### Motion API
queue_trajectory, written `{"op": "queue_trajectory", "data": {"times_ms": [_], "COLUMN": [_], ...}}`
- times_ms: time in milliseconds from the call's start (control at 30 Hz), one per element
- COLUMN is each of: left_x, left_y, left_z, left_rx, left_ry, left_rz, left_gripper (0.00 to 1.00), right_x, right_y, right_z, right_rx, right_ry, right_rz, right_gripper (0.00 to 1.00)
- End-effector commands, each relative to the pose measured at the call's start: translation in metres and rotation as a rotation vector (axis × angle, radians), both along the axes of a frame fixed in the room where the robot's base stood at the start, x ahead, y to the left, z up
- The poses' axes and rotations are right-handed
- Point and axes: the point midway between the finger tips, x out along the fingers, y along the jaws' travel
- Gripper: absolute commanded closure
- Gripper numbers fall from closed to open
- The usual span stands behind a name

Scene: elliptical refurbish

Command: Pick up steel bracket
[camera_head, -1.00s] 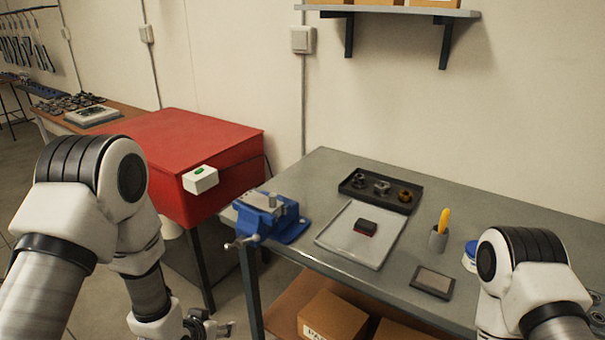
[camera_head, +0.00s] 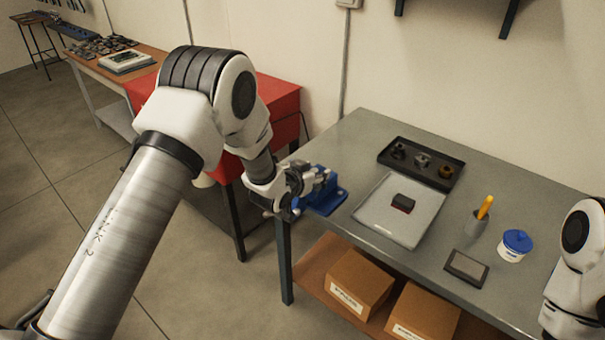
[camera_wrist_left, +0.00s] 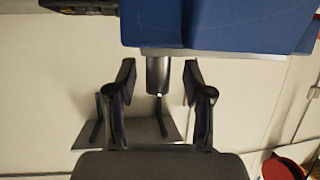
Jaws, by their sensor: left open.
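A grey metal part with a short cylinder (camera_wrist_left: 157,74) is at the blue vise (camera_head: 327,196); it may be the steel bracket, but I cannot be sure. In the head view my left gripper (camera_head: 302,180) is at the vise and hides most of it. In the left wrist view this gripper (camera_wrist_left: 159,80) is open, with one finger on each side of the cylinder and visible gaps. The vise's blue body (camera_wrist_left: 220,22) fills the top of that view. Only a link of my right arm shows at the right edge; its gripper is out of view.
A red cabinet (camera_head: 283,92) stands behind my left arm.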

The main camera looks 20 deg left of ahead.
Motion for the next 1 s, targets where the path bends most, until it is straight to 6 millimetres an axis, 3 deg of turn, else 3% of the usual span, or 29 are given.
{"op": "queue_trajectory", "data": {"times_ms": [67, 100, 233, 667, 967, 1000], "left_x": [0.000, 0.000, 0.000, 0.000, 0.001, -0.007], "left_y": [0.000, 0.000, 0.000, 0.000, 0.000, -0.004], "left_z": [0.000, 0.000, 0.000, 0.005, 0.045, 0.039], "left_rx": [0.000, 0.000, 0.000, 0.000, -0.001, 0.000], "left_ry": [0.000, 0.000, 0.000, -0.003, -0.008, -0.002], "left_rz": [0.000, 0.000, 0.000, 0.001, 0.001, -0.002], "left_gripper": [0.48, 0.55, 1.00, 1.00, 1.00, 1.00], "right_x": [0.000, 0.000, 0.000, 0.000, 0.000, 0.000], "right_y": [0.000, 0.000, 0.000, 0.000, 0.000, 0.000], "right_z": [-0.001, -0.001, -0.001, 0.002, 0.025, 0.021], "right_rx": [0.000, 0.000, 0.000, 0.000, 0.000, 0.000], "right_ry": [0.001, 0.001, 0.001, 0.000, 0.000, 0.000], "right_rz": [0.000, 0.000, 0.000, 0.000, 0.000, 0.000], "right_gripper": [0.60, 0.60, 0.60, 0.60, 0.60, 0.60]}}
